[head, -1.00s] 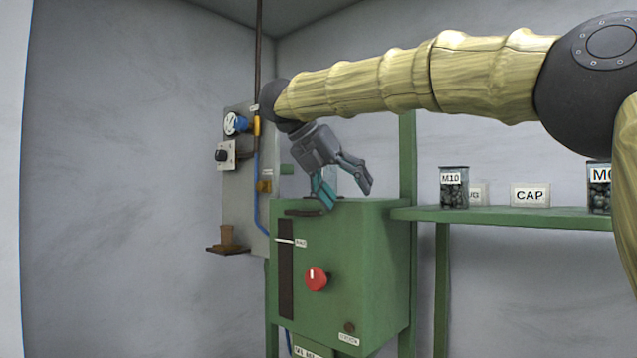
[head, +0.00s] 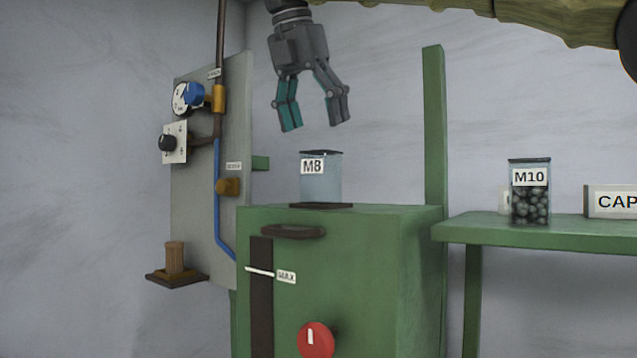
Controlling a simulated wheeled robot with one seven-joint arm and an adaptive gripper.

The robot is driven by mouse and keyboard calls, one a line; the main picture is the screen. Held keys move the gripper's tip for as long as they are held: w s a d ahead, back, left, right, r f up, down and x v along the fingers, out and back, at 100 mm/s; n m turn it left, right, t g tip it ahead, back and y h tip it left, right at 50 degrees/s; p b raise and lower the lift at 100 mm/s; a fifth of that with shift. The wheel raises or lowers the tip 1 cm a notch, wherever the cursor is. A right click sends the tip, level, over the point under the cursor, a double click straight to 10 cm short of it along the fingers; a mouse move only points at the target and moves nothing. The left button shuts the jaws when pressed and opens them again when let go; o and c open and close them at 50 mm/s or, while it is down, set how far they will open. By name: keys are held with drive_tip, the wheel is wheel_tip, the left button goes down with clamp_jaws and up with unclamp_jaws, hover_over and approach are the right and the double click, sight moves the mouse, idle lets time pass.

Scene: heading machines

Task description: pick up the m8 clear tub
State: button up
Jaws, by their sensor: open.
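The M8 clear tub (head: 325,183) stands upright on top of the green machine cabinet (head: 340,270), on a thin dark base. It is see-through with a bluish tint, has a dark rim and a white M8 label, and looks empty. My gripper (head: 316,128) is open and points down above the tub. A gap shows between its fingertips and the tub's rim. Nothing is between the fingers.
A green shelf (head: 560,233) at right holds an M10 tub (head: 530,192) of dark pieces and a CAP sign (head: 612,202). A green post (head: 434,125) stands right of the M8 tub. A grey panel (head: 240,130) with knobs and pipes is at left.

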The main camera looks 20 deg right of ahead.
sight(322, 159)
drive_tip(key=f, duration=0.1)
drive_tip(key=w+f, duration=0.2)
drive_tip(key=shift+w+d+f+p, duration=0.15)
drive_tip(key=shift+w+d+p, duration=0.05)
drive_tip(key=shift+d+p, duration=0.15)
drive_tip(key=shift+s+d+f+p, duration=0.1)
drive_tip(key=shift+f+p, duration=0.15)
drive_tip(key=shift+p, duration=0.05)
drive_tip(key=shift+s+d+f+p, duration=0.2)
drive_tip(key=shift+s+p, duration=0.1)
drive_tip(key=shift+s, duration=0.15)
drive_tip(key=shift+s+d+f+p, duration=0.2)
drive_tip(key=shift+s+p, duration=0.05)
drive_tip(key=shift+s, duration=0.15)
drive_tip(key=w+f, duration=0.2)
drive_tip(key=f, duration=0.1)
drive_tip(key=shift+d, duration=0.2)
drive_tip(key=shift+s+r, duration=0.25)
drive_tip(key=shift+s, duration=0.35)
drive_tip(key=c, duration=0.4)
drive_tip(key=shift+w+f, duration=0.1)
drive_tip(key=shift+w, duration=0.25)
drive_tip(key=c, duration=1)
drive_tip(key=shift+s, duration=0.15)
